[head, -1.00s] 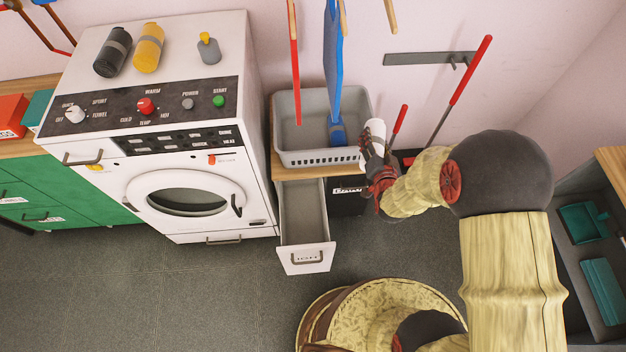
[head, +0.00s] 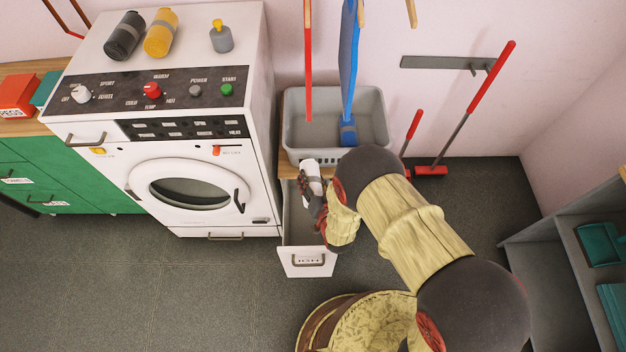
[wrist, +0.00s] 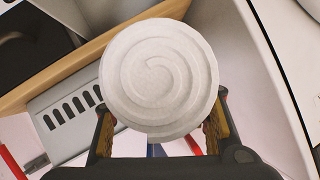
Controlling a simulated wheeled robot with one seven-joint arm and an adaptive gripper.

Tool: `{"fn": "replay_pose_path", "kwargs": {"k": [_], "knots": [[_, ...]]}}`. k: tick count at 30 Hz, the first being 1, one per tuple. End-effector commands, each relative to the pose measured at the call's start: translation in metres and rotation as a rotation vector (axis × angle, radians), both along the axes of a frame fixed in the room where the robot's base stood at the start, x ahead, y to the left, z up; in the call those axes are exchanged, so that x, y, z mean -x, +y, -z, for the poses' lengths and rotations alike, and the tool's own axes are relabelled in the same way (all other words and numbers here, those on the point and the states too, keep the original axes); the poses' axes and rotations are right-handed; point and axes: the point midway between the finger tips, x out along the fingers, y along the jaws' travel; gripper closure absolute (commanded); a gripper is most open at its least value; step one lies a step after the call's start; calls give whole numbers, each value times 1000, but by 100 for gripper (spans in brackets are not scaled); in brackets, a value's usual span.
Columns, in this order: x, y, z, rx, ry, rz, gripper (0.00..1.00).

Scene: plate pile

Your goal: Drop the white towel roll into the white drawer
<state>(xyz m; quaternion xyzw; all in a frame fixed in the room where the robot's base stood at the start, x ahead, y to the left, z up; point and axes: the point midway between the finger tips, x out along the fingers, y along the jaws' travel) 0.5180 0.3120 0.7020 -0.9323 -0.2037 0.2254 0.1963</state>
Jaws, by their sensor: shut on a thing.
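The white towel roll (head: 311,176) is held in my gripper (head: 314,187), above the open drawer. In the wrist view the roll's spiral end (wrist: 158,78) faces the camera, with the gripper's fingers (wrist: 160,135) closed on its two sides. The white drawer (head: 307,262) is pulled out below the wooden top, its front with a grey handle facing the robot. Its grey inside shows to the left of my gripper; my gripper and arm hide part of the right side.
A grey basket (head: 365,110) stands on the wooden top just behind the drawer. The white washing machine (head: 190,130) stands close on the left. A red broom (head: 475,105) and a blue-handled tool (head: 348,70) are at the wall.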

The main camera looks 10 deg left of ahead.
Motion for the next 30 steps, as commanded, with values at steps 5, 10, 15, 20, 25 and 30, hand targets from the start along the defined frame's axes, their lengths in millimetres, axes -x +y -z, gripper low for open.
{"fn": "replay_pose_path", "kwargs": {"k": [5,10,15,20,25,30], "knots": [[0,-1,15,1,0,1,82],[0,-1,35,1,0,1,82],[0,-1,52,1,0,1,82],[0,-1,57,-1,0,2,82],[0,-1,56,-1,0,2,82],[0,-1,56,-1,0,2,45]]}}
